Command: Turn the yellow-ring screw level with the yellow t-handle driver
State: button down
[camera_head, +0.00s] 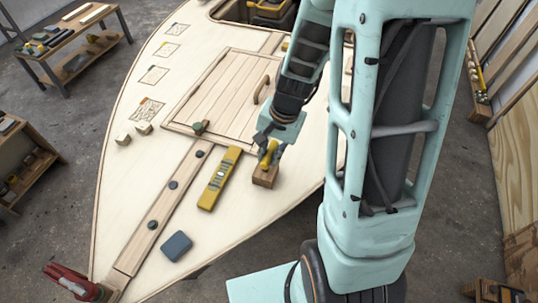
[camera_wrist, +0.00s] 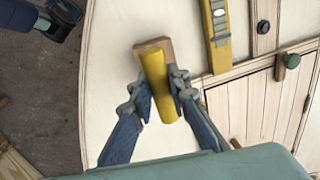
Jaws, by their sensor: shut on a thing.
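The yellow t-handle driver (camera_head: 268,157) is at a wooden block (camera_head: 265,177) on the pale plywood deck. In the wrist view its yellow handle (camera_wrist: 161,88) lies between my fingers, with the wooden block (camera_wrist: 165,45) at its far end. My gripper (camera_head: 269,146) is shut on the yellow handle. The driver's shaft and tip are hidden. A wooden strip (camera_head: 187,166) to the left carries dark screw heads (camera_head: 173,184); one screw head (camera_wrist: 263,26) also shows in the wrist view. I cannot make out a yellow ring on any of them.
A yellow spirit level (camera_head: 220,178) lies between the strip and the block. A blue-grey pad (camera_head: 176,246) lies nearer the front. A red clamp (camera_head: 72,284) grips the strip's near end. A hatch (camera_head: 225,88) with a wooden handle (camera_head: 262,88) and a green-ended peg (camera_head: 200,127) lie beyond.

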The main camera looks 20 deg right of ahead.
notch_tip(320, 180, up, 11)
jog(key=shift+r+p, duration=0.1)
jog(key=shift+p, duration=0.8)
notch_tip(320, 180, up, 4)
jog(key=p, duration=0.3)
